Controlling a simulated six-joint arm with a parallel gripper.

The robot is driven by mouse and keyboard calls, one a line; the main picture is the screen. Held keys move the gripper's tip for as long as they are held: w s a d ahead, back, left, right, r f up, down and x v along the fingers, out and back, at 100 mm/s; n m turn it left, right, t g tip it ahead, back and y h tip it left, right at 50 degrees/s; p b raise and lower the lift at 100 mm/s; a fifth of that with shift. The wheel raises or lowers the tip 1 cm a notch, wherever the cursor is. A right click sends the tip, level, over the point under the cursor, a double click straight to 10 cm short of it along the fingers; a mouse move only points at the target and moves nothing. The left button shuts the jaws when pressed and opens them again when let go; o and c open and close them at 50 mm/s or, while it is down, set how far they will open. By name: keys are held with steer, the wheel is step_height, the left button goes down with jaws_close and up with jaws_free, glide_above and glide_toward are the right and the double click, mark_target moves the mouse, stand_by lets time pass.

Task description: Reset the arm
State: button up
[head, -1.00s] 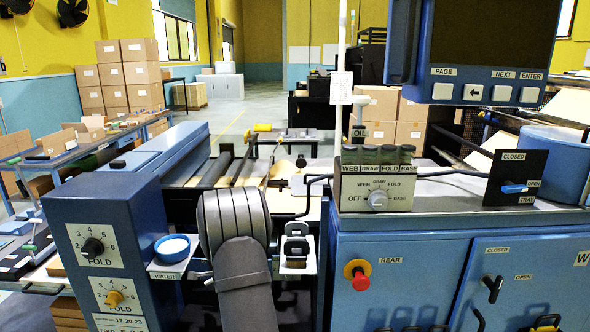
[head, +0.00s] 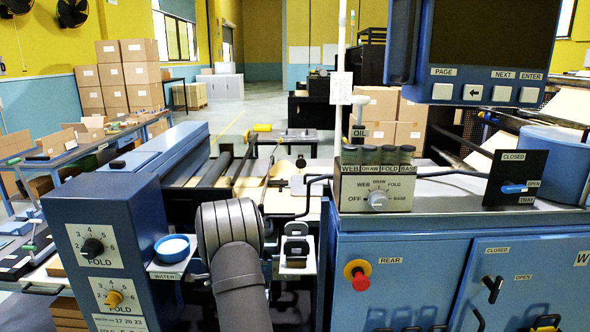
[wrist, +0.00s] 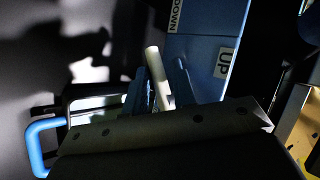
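My grey arm (head: 236,262) stands in the lower middle of the head view, between the blue dial cabinet and the black-handled fitting. My gripper is out of sight in the head view. In the wrist view, what looks like my gripper (wrist: 160,88) is dark and partly in shadow. A pale rod (wrist: 158,78) stands tilted between dark blue narrow parts there. I cannot tell whether the gripper touches the rod or how far its fingers are apart. A blue panel (wrist: 203,48) with UP and DOWN labels lies behind the rod.
The blue dial cabinet (head: 110,235) and a blue water cup (head: 172,248) are close left of the arm. A black-handled fitting (head: 297,245) is close right. The blue cabinet with a red knob (head: 360,280) stands further right. A blue handle (wrist: 38,148) shows at the wrist view's left.

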steer(key=v, duration=1.7)
steer(key=x, duration=1.7)
steer(key=shift+w+f, duration=0.2)
steer(key=shift+a+r+y, duration=0.1)
steer(key=shift+y, duration=0.2)
